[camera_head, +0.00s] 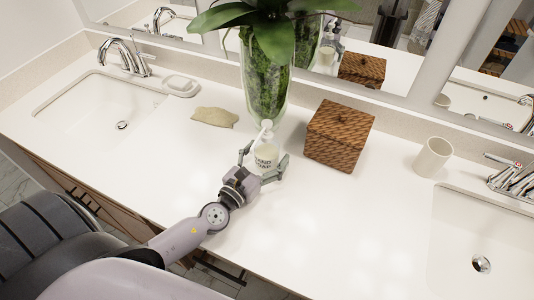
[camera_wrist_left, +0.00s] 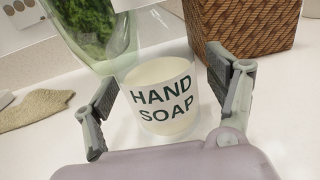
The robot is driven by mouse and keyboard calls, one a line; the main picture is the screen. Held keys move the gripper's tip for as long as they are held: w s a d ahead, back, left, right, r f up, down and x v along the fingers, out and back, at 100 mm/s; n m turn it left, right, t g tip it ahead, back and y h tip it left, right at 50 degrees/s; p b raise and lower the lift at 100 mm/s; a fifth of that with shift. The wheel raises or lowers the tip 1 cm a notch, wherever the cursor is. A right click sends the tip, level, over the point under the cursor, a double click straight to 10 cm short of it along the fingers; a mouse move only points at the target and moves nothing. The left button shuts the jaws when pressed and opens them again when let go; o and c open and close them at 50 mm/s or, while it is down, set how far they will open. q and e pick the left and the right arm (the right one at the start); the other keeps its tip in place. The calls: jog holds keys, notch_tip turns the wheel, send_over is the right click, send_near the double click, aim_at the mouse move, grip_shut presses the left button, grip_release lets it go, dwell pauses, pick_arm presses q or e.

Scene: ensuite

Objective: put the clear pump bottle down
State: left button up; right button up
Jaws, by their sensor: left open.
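The clear pump bottle (camera_head: 266,155) stands upright on the white counter, in front of the glass plant vase. It has a white pump and a "HAND SOAP" label. My left gripper (camera_head: 263,166) is open, with one finger on each side of the bottle. In the left wrist view the bottle (camera_wrist_left: 162,96) sits between the spread fingers of the left gripper (camera_wrist_left: 160,98), with visible gaps on both sides. Its pump top is out of that view. My right gripper is not in view.
The glass vase (camera_head: 265,85) stands close behind the bottle. A woven box (camera_head: 338,135) is to the right, and a folded tan cloth (camera_head: 215,117) to the left. A white cup (camera_head: 433,157) and two sinks lie farther out. The counter front right of the gripper is clear.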

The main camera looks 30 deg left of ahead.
pick_arm(q)
jog(key=shift+r, duration=0.1)
jog(key=c, duration=1.8)
